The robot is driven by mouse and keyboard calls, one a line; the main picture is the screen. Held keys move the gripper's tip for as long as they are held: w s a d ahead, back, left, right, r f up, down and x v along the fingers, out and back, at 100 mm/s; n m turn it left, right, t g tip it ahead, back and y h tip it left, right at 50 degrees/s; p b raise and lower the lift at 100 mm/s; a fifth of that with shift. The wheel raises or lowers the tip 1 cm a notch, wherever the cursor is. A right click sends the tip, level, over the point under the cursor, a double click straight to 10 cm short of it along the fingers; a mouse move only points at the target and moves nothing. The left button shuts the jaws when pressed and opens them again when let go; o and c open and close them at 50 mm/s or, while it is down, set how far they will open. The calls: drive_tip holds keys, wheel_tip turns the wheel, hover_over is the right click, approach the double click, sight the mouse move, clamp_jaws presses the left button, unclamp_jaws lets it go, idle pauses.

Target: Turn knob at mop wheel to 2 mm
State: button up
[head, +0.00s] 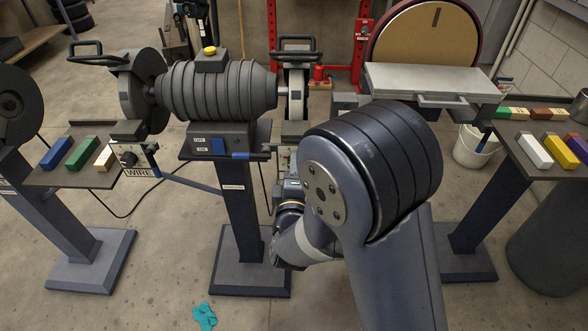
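The bench grinder (215,90) stands on a pedestal in the middle of the head view. A pale wheel (292,92) is on its right end; it looks like the mop wheel, but I read no label there. The panel (284,158) below this wheel shows only as a small part beside my arm. The knob at that wheel and any scale marks are hidden or too small to tell. My wrist end (290,190) is just below this panel, largely behind my own arm. The fingertips cannot be made out, nor whether they touch anything.
A darker wheel (140,85) is at the left end, above a panel labelled WIRE (138,172). A disc sander (425,40) with a flat table (432,82) stands right. Colored blocks lie on side trays. A teal cloth (204,317) lies on the floor.

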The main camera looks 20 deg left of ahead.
drive_tip(key=o, duration=0.4)
drive_tip(key=shift+s, duration=0.1)
drive_tip(key=v, duration=1)
drive_tip(key=shift+s+d, duration=0.15)
drive_tip(key=shift+s, duration=0.15)
drive_tip(key=x, duration=1.1)
drive_tip(key=shift+s, duration=0.1)
drive_tip(key=shift+m, duration=0.3)
